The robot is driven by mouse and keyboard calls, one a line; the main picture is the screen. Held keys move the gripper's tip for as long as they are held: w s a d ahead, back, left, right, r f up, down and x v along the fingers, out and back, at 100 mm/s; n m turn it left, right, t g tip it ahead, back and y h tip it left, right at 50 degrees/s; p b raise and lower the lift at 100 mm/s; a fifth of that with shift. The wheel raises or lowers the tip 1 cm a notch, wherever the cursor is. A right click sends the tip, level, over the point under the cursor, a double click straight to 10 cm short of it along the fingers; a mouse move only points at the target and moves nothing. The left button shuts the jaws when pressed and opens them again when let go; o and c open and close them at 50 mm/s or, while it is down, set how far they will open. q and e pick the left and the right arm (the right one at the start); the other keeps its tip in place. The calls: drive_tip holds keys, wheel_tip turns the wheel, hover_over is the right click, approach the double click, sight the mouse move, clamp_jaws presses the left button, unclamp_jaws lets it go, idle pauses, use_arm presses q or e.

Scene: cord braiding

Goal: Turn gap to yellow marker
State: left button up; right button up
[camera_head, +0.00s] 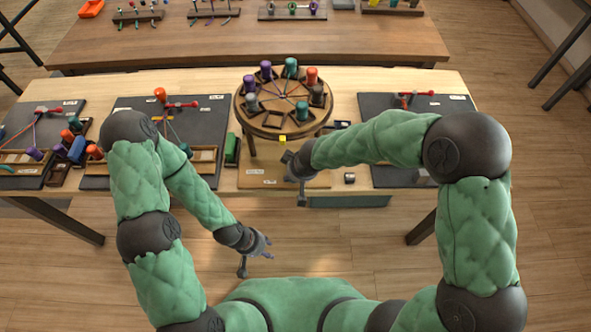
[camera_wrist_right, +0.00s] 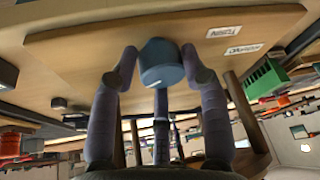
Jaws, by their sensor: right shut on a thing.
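A round wooden braiding disk (camera_head: 243,113) stands on the table, with purple, teal, orange and grey bobbins round its rim and cords meeting at its middle. An empty brown holder (camera_head: 271,120) shows at its near side, slightly left of the yellow marker (camera_head: 282,139). My right gripper (camera_head: 293,178) is low at the near side of the stand, below and right of the marker. In the right wrist view its fingers close on a blue-grey knob-like piece (camera_wrist_right: 160,62); what that piece belongs to is unclear. My left gripper (camera_head: 256,256) is open and empty in front of the table.
Dark boards with pegs and cords lie left (camera_head: 205,120) and right (camera_head: 440,106). Loose bobbins and wooden trays crowd the left end. A small grey cylinder (camera_head: 349,178) is right of my right gripper. A second table (camera_head: 240,45) stands behind. Labels show on the board under the stand.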

drive_tip(key=shift+w+a+r+n+y+p, duration=0.15)
drive_tip(key=shift+r+n+y+p, duration=0.25)
drive_tip(key=shift+n+p, duration=0.9)
drive_tip(key=shift+w+f+g+p, duration=0.15)
drive_tip(key=shift+g+p, duration=0.15)
drive_tip(key=shift+p, duration=0.45)
drive_tip(key=o, duration=1.1)
drive_tip(key=shift+c, duration=0.2)
drive_tip(key=shift+a, duration=0.1)
drive_tip(key=shift+f, duration=0.1)
drive_tip(key=v, duration=1.2)
